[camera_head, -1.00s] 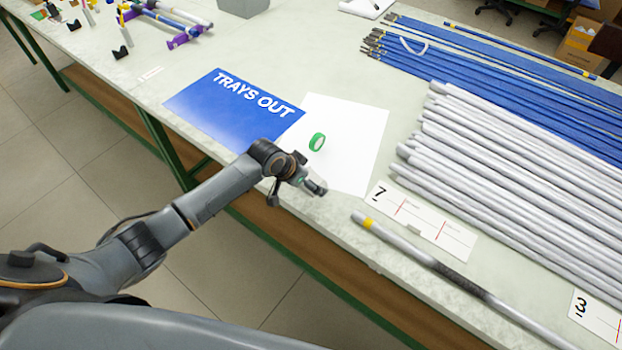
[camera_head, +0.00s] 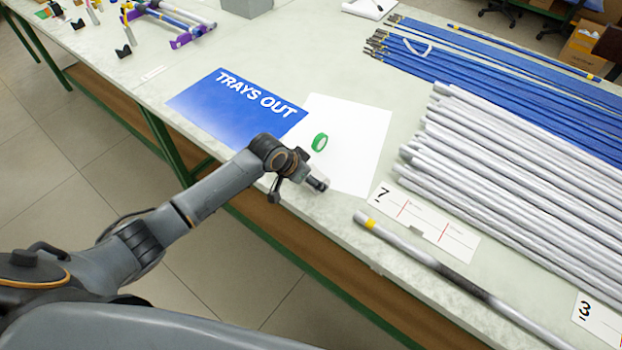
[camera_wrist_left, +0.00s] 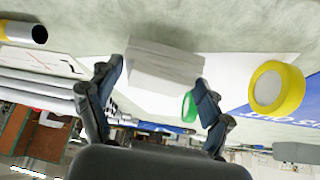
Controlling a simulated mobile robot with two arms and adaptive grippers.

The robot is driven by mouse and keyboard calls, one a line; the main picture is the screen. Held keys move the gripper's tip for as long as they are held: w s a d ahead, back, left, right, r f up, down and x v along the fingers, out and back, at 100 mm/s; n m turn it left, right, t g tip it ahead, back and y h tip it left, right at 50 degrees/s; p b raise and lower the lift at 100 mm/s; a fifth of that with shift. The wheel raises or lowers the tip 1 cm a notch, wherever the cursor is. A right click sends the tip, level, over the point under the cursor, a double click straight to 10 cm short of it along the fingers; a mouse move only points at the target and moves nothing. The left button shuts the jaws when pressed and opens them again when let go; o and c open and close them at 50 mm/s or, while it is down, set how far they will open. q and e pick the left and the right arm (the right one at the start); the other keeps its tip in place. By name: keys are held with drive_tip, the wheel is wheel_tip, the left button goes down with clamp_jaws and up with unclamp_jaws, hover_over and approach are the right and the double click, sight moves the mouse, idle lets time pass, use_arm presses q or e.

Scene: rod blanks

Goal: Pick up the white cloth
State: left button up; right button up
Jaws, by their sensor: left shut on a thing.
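The white cloth (camera_wrist_left: 165,66) shows in the left wrist view as a folded, layered block between my two dark fingers. My left gripper (camera_wrist_left: 158,88) is shut on it, with one finger at each side. In the head view my left gripper (camera_head: 318,183) is at the table's front edge, beside the lower part of the white sheet. A pale patch at its fingers there may be the cloth, but most of it is hidden by the gripper. My right gripper is in neither view.
A green tape roll (camera_head: 319,142) stands on the white sheet (camera_head: 355,135), beside the blue TRAYS OUT sign (camera_head: 225,110). Grey rods (camera_head: 510,180) and a single rod (camera_head: 440,268) lie to the right.

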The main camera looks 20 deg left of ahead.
use_arm(q)
drive_tip(key=s+a+r+b, duration=0.2)
drive_tip(key=s+a+r, duration=0.7)
drive_tip(key=s+r, duration=0.1)
drive_tip(key=shift+s+r+b, duration=0.25)
drive_tip(key=shift+r+b, duration=0.1)
drive_tip(key=shift+r, duration=0.45)
drive_tip(key=shift+a, duration=0.1)
